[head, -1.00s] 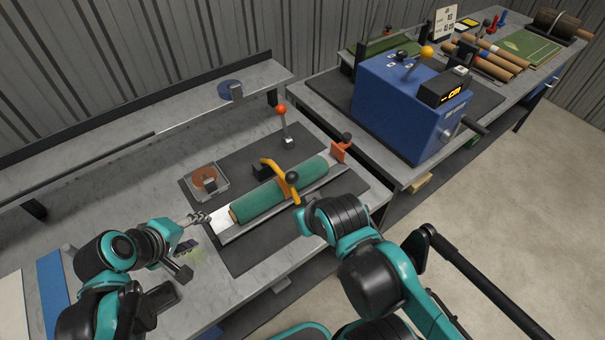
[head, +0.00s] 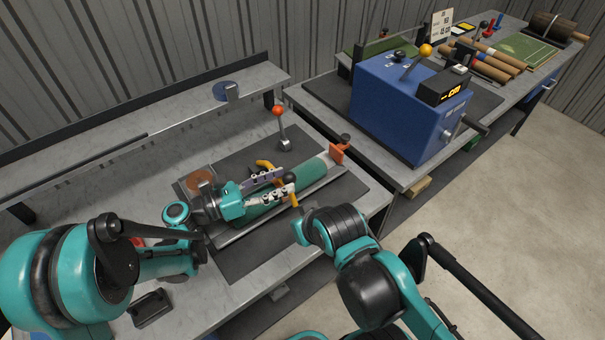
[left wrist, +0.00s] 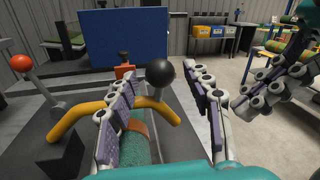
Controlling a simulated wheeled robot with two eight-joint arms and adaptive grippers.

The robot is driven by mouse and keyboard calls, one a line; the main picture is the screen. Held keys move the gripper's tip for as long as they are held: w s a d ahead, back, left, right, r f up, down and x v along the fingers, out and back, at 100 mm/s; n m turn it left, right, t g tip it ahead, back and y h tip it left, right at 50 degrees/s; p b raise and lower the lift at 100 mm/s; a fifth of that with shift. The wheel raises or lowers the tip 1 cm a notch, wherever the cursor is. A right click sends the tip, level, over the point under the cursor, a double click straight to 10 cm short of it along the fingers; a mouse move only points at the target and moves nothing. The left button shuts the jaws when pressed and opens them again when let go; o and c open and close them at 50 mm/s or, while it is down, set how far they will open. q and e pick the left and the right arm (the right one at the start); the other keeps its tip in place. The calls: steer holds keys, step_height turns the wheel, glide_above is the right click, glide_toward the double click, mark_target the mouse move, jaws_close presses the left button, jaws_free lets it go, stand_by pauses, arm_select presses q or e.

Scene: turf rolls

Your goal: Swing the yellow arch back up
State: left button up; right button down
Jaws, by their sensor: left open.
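The yellow arch (head: 264,164) lies across the green turf roll (head: 311,173) on the bench, partly hidden by my left gripper in the head view. In the left wrist view the arch (left wrist: 72,114) spans the roll, with a black ball knob (left wrist: 160,73) standing by it. My left gripper (head: 286,179) is open at the knob. In the left wrist view the knob shows between its fingers (left wrist: 165,95), with gaps visible at both sides. My right gripper's jointed fingers (left wrist: 275,85) show at the right of the left wrist view; their opening is unclear.
A lever with an orange-red ball (head: 278,111) stands behind the roll. An orange end plate (head: 338,153) is at the roll's far end. A blue machine (head: 405,105) stands on the neighbouring bench. A small tray (head: 200,180) sits left of the roll, partly covered.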

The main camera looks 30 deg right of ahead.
arm_select(q)
steer(key=d+b, duration=0.1)
steer(key=d, duration=0.5)
steer(key=shift+d, duration=0.4)
jaws_close()
